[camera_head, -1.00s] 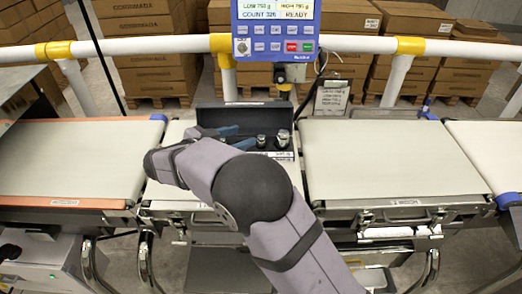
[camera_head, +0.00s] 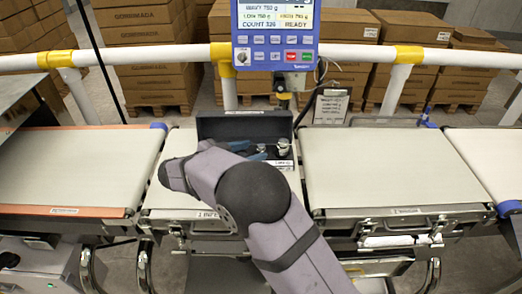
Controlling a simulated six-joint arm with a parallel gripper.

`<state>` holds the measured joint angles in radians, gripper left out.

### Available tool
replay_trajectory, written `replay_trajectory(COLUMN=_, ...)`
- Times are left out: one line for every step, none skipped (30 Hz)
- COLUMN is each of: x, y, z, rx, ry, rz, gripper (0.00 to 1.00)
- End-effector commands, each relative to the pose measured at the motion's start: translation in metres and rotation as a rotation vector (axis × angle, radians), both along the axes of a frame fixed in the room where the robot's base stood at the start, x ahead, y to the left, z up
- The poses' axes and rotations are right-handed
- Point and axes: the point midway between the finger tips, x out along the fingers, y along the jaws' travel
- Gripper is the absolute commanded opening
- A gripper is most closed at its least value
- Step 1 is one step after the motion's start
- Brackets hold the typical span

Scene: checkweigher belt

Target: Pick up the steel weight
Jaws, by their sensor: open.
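An open dark case (camera_head: 241,125) stands at the back of the middle belt section, its lid raised. A shiny steel weight (camera_head: 284,146) stands upright at the right end of the case. Other small weights beside it are mostly hidden or too small to make out. My gripper (camera_head: 257,150) reaches over the case from the left, with two blue fingers apart and pointing right. The fingertips are just left of the steel weight. I cannot tell whether they touch anything. My grey arm hides the case's front left part.
A blue control display (camera_head: 275,36) stands above the case. Clear belts lie to the left (camera_head: 75,170) and right (camera_head: 385,170). A white and yellow rail (camera_head: 150,53) runs behind, with stacked cartons (camera_head: 150,75) beyond. A clipboard (camera_head: 331,106) hangs behind the right belt.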

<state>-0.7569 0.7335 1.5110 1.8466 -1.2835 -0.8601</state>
Motion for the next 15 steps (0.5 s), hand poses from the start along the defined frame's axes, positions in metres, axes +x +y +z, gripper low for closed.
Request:
replay_trajectory(x=0.004, y=-0.007, z=-0.002, rx=-0.001, ry=0.003, rz=-0.003, gripper=0.43)
replay_trajectory(x=0.006, y=-0.009, z=-0.004, rx=0.0, ry=0.002, rz=-0.004, gripper=0.43)
replay_trajectory(x=0.01, y=-0.012, z=-0.006, rx=-0.001, ry=0.001, rz=-0.003, gripper=0.43)
replay_trajectory(x=0.012, y=-0.014, z=-0.007, rx=-0.001, ry=0.001, rz=-0.003, gripper=0.43)
replay_trajectory(x=0.014, y=-0.016, z=-0.009, rx=-0.001, ry=0.001, rz=-0.003, gripper=0.43)
replay_trajectory(x=0.016, y=-0.018, z=-0.01, rx=0.0, ry=0.001, rz=-0.002, gripper=0.43)
replay_trajectory(x=0.017, y=-0.019, z=-0.011, rx=0.0, ry=0.001, rz=-0.002, gripper=0.43)
replay_trajectory(x=0.018, y=-0.019, z=-0.011, rx=0.001, ry=0.0, rz=-0.001, gripper=0.43)
replay_trajectory(x=0.019, y=-0.02, z=-0.011, rx=0.001, ry=0.0, rz=-0.001, gripper=0.43)
replay_trajectory(x=0.019, y=-0.02, z=-0.011, rx=0.001, ry=0.0, rz=0.0, gripper=0.43)
replay_trajectory(x=0.019, y=-0.02, z=-0.012, rx=0.001, ry=0.0, rz=0.0, gripper=0.43)
replay_trajectory(x=0.019, y=-0.02, z=-0.012, rx=0.001, ry=0.0, rz=0.0, gripper=0.43)
replay_trajectory(x=0.019, y=-0.02, z=-0.012, rx=0.001, ry=0.0, rz=0.0, gripper=0.43)
replay_trajectory(x=0.019, y=-0.02, z=-0.012, rx=0.001, ry=0.0, rz=0.0, gripper=0.43)
replay_trajectory(x=0.019, y=-0.02, z=-0.012, rx=0.001, ry=0.0, rz=0.0, gripper=0.41)
